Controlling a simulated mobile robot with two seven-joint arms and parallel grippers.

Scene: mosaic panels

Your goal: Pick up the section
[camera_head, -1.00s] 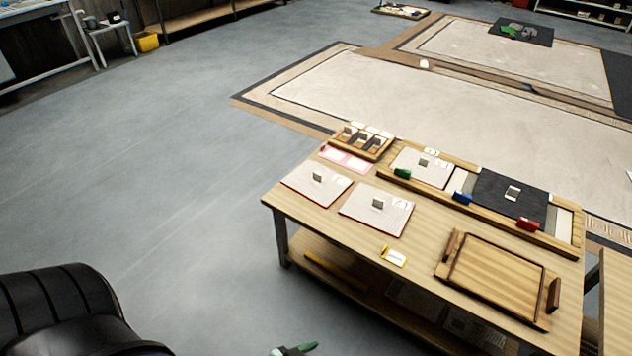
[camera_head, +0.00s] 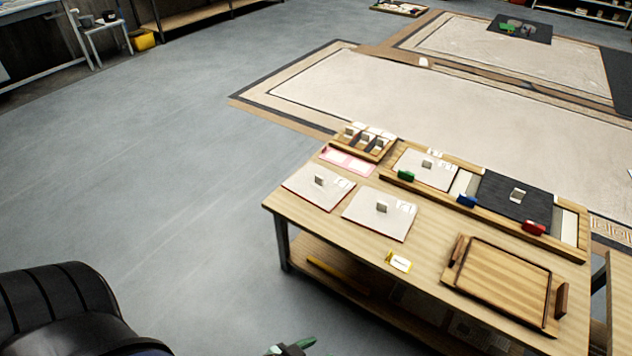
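Several flat panel sections with small upright grips are on the wooden table. Two pale sections with red edges lie on the near left part, one at the left (camera_head: 306,194) and one beside it (camera_head: 368,222). Another pale section (camera_head: 411,172) and a dark section (camera_head: 497,202) sit in a long wooden frame (camera_head: 474,225) at the back. Which section the task means cannot be told. My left arm enters at the bottom left. A dark part with a green tip (camera_head: 291,348) at the bottom edge appears to be my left gripper, mostly cut off. My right gripper is not in view.
A wooden tray (camera_head: 500,281) with raised handles is at the table's right. A small yellow-and-white card (camera_head: 399,262) lies near the front edge. A compartment box (camera_head: 381,152) and pink sheet (camera_head: 347,162) are at the back left. The floor left of the table is clear.

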